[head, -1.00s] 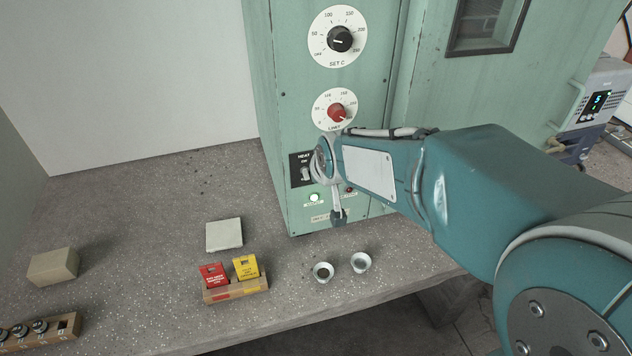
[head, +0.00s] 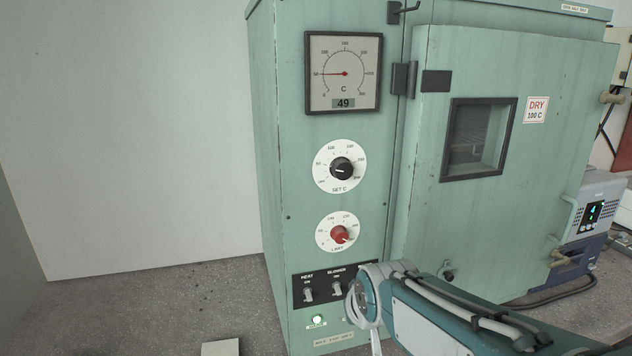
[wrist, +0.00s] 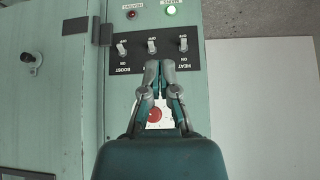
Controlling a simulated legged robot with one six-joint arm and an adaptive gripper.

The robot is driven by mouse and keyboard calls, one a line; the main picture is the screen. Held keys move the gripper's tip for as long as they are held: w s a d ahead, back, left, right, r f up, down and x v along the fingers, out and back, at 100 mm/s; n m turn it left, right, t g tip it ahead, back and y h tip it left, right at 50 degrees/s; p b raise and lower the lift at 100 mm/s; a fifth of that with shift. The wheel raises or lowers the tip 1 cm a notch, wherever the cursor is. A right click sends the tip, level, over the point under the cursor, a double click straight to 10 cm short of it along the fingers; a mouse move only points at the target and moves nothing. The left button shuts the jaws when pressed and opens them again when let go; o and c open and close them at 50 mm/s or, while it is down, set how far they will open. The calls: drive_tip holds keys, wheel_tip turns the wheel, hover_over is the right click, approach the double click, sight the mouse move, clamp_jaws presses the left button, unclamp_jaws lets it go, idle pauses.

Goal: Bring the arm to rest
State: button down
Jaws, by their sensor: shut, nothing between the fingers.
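My gripper (wrist: 160,65) is shut and empty in the wrist view, its fingertips together. They overlap the lower edge of the black switch panel (wrist: 152,46) in that upside-down picture; I cannot tell how far off the panel is. In the head view my arm (head: 440,318) reaches in from the lower right. Its end covers the right part of the switch panel (head: 322,287), and the fingers are not clearly seen there.
The green oven (head: 290,130) stands on the speckled bench (head: 190,300). It carries a gauge reading 49 (head: 343,72), a black SET dial (head: 341,168), a red LIMIT dial (head: 338,233) and a lit green lamp (head: 318,320). A pale block (head: 220,347) shows at the bottom edge.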

drive_tip(key=s+d+m, duration=0.1)
drive_tip(key=s+d, duration=0.3)
drive_tip(key=s, duration=0.5)
drive_tip(key=s+d+m+g+h, duration=0.1)
drive_tip(key=s+d, duration=0.3)
drive_tip(key=s, duration=0.5)
drive_tip(key=shift+s+d+r, duration=0.15)
drive_tip(key=shift+s+d, duration=0.1)
drive_tip(key=shift+d, duration=0.05)
